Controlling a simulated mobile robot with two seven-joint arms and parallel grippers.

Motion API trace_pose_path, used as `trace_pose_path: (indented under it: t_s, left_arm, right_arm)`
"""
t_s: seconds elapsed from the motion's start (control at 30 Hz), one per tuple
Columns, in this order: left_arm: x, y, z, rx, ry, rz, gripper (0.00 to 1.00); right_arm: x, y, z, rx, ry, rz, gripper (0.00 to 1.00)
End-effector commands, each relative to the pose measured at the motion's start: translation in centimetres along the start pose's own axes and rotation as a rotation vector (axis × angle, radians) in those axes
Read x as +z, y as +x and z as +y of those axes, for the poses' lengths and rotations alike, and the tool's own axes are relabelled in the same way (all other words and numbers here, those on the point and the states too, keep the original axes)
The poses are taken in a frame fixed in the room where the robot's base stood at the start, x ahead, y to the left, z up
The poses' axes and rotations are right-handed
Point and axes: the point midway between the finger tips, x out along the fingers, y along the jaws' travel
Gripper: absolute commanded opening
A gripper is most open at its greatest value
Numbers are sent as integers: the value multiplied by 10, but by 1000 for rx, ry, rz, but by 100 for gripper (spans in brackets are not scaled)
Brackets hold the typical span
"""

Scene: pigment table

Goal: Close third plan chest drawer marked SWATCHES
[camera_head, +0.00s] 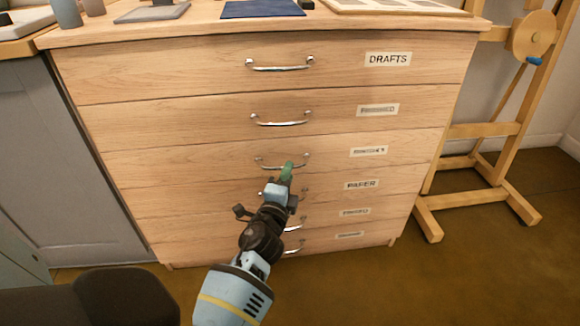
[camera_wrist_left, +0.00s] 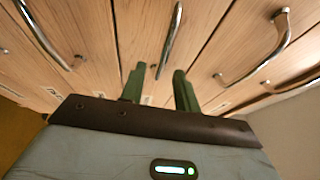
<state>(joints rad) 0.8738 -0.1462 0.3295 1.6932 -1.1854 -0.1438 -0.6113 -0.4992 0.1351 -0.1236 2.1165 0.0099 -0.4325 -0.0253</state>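The wooden plan chest (camera_head: 210,75) has several stacked drawers with metal bar handles and labels. The third drawer (camera_head: 220,160) carries a label (camera_head: 368,151) too blurred to read surely. Its front looks about flush with its neighbours; a small gap cannot be told. My left gripper (camera_head: 287,171) is at the right part of the third drawer's handle (camera_head: 270,166), partly covering it. In the left wrist view its two green fingers (camera_wrist_left: 158,88) are apart, with a handle (camera_wrist_left: 171,40) just beyond them; contact cannot be told. My right gripper is not in view.
A blue mat (camera_head: 262,8) and grey tray (camera_head: 152,12) lie on the chest top. A wooden easel (camera_head: 485,131) stands at the right, and a grey cabinet (camera_head: 65,150) adjoins the left. My left arm covers parts of the lower drawers' handles.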

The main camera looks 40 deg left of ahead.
Motion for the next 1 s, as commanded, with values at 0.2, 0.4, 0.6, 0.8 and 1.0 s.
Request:
trace_pose_path:
  t_s: [0.2,0.4,0.6,0.8,1.0]
  left_arm:
    - [0,-29,1,2,-1,-1,31]
    - [1,-36,0,1,0,-2,31]
    - [1,-36,0,1,1,-1,31]
    - [0,-35,0,0,1,-1,31]
    - [1,-35,-10,-5,-2,-2,31]
  right_arm:
    - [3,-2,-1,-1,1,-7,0]
    - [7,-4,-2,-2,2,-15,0]
    - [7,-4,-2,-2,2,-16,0]
    - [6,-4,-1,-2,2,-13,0]
    - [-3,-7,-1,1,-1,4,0]
